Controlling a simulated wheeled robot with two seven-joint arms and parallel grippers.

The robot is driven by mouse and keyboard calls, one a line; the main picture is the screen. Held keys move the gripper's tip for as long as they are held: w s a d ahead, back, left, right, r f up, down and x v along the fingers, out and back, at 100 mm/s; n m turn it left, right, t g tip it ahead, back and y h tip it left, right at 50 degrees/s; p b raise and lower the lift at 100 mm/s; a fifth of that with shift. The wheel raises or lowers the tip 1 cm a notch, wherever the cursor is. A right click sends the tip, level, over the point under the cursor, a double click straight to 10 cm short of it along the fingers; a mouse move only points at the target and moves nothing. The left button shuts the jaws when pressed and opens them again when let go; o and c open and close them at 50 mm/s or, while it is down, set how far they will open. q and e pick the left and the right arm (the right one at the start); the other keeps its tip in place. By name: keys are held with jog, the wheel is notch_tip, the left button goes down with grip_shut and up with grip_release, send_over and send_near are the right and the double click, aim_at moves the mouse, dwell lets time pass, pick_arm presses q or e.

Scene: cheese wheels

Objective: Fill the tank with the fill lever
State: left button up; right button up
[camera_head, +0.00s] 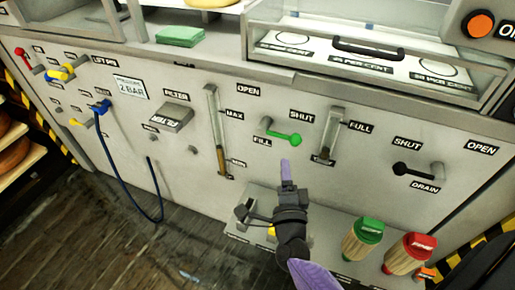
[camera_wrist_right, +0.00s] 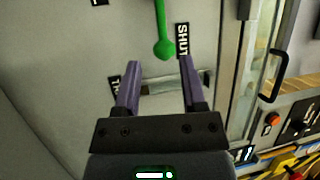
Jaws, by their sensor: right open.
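The fill lever (camera_head: 282,136) has a green handle with a rounded end, pointing right and slightly down between the OPEN, FILL and SHUT labels on the pale panel. Its green handle also shows in the right wrist view (camera_wrist_right: 163,35), just beyond the fingertips. My right gripper (camera_head: 287,170) is just below the handle's end in the head view, apart from it. In the right wrist view its two purple fingers (camera_wrist_right: 160,65) are spread with nothing held between them. A level gauge marked FULL (camera_head: 328,137) is right of the lever. My left gripper is not in view.
A drain lever (camera_head: 415,170) with a black handle is at right. A gauge marked MAX (camera_head: 217,130) stands left of the fill lever. A blue hose (camera_head: 125,180) hangs at left.

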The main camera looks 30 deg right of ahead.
aim_at(283, 135)
jog(key=b+x, duration=0.1)
jog(key=x, duration=0.8)
jog(key=shift+d+r+b, duration=0.15)
jog(key=shift+b, duration=0.15)
jog(key=shift+w+d+r, duration=0.1)
jog(key=shift+w, duration=0.15)
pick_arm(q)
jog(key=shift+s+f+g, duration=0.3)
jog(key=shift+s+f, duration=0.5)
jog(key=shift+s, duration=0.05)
pick_arm(e)
grip_shut()
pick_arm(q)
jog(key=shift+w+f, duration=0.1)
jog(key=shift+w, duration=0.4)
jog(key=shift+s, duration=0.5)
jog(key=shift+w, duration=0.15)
